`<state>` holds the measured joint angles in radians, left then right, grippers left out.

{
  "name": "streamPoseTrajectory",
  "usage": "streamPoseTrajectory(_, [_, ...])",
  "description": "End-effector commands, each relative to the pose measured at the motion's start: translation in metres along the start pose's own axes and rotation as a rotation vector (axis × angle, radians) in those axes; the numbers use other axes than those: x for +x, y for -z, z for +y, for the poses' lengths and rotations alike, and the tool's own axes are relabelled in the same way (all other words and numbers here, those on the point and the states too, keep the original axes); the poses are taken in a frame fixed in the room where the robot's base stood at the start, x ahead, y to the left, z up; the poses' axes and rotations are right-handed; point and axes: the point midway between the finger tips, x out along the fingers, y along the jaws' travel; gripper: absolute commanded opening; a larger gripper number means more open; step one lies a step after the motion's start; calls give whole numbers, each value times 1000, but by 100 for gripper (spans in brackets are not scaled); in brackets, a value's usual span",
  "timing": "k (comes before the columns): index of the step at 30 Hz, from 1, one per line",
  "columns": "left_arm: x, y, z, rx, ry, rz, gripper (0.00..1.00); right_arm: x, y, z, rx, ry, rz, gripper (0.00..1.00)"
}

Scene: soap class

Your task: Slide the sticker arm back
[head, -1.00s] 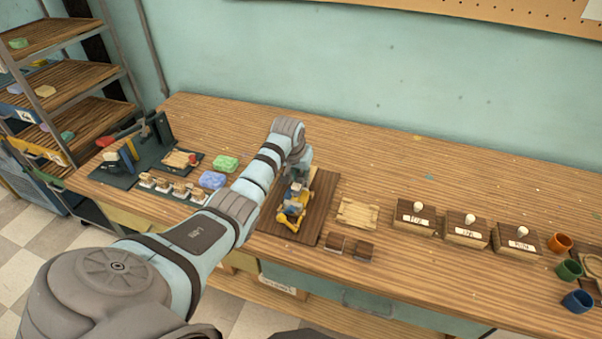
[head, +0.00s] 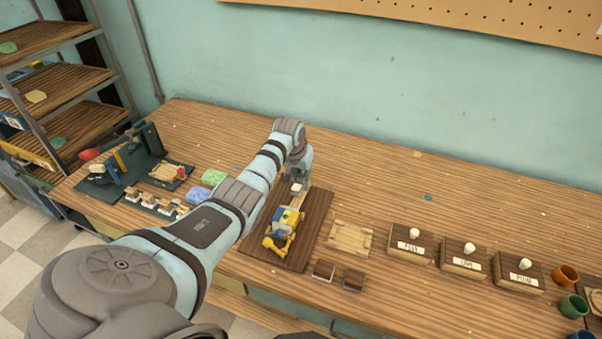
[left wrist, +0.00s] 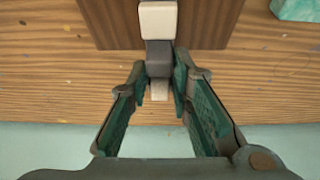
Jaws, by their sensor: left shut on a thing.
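A yellow sticker device (head: 283,226) with a blue part stands on a dark brown board (head: 262,250) in the middle of the table. Its sliding arm ends in a white block (head: 297,188) at the device's back. My left gripper (head: 301,176) is at that back end, seen from above. In the left wrist view, my left gripper's (left wrist: 165,78) fingertips close around a dark grey piece (left wrist: 158,57) beside the white block (left wrist: 158,19). A small pale piece (left wrist: 159,90) shows between the fingers. The exact contact is partly hidden by the fingers.
Labelled boxes (head: 463,256) and cups (head: 566,276) stand further right. Green (head: 214,177) and purple soaps lie left, near my arm.

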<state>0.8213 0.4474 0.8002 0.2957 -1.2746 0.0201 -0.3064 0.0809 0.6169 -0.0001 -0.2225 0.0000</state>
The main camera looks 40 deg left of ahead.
Motion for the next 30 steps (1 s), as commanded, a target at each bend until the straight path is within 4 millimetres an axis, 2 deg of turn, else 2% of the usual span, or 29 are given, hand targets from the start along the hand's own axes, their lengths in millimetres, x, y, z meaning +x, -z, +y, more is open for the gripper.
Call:
streamPoseTrajectory(1, [-2,3,-2,-1,1,10,0,-1,-4,-1,0,2,-7,85])
streamPoseTrajectory(2, [-3,2,-3,-3,2,10,24,-1,-5,-2,0,2,-9,85])
streamPoseTrajectory(5, [-2,0,-6,-7,5,6,38,0,-2,-2,1,3,-4,85])
streamPoseTrajectory(13, [-2,-2,-8,-10,7,1,38,0,8,2,0,-2,15,85])
streamPoseTrajectory(17, [-11,-1,-8,-10,8,4,38,0,8,1,1,-1,14,85])
streamPoseTrajectory(20, [-29,-1,-6,-6,8,6,38,0,7,0,1,-1,13,85])
streamPoseTrajectory(27, [-97,0,-3,-5,10,7,38,0,7,0,1,0,13,85])
streamPoseTrajectory(30, [-115,-1,-2,-5,9,6,38,0,7,0,1,0,12,85])
